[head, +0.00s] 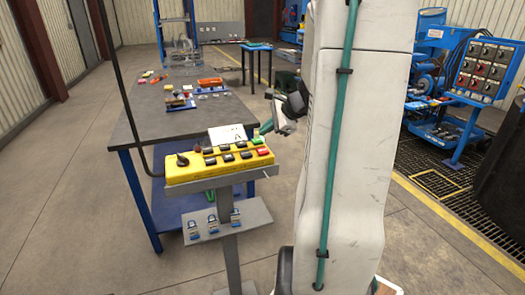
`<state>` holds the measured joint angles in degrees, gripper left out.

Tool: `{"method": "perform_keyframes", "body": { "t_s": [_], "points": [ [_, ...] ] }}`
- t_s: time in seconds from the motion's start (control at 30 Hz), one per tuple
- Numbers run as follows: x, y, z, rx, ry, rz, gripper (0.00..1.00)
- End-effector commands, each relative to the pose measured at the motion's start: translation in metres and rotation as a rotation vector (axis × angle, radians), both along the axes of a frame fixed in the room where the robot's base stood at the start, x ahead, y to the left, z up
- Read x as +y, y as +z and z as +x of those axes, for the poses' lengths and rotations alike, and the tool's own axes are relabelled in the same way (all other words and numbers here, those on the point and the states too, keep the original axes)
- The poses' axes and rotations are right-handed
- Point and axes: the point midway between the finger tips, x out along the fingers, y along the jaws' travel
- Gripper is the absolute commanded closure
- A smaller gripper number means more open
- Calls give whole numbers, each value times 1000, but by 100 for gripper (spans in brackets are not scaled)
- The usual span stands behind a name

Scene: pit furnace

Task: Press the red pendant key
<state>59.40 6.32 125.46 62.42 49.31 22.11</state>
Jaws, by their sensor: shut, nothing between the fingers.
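The yellow pendant box (218,166) lies on a grey stand in front of the workbench. It carries rows of mostly black keys and a black knob at its left end. The red key (262,151) is at the box's right end, with a green key (258,141) just behind it. A darker red round button (197,149) sits at the left rear. My arm covers the area to the right.
A white card (228,135) stands behind the pendant's keys. The workbench (150,122) holds small coloured parts and an orange tray (210,82). A lower shelf with padlocks (212,224) is on the stand. A blue-framed key panel (485,67) stands at right.

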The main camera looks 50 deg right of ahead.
Motion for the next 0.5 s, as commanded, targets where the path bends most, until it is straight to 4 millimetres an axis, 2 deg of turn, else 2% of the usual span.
{"method": "perform_keyframes", "body": {
  "t_s": [0.2, 0.5],
  "points": [
    [1, -27, 0, 1, 1, 2, 100],
    [1, -39, 1, 1, 2, -1, 100]
  ]
}}
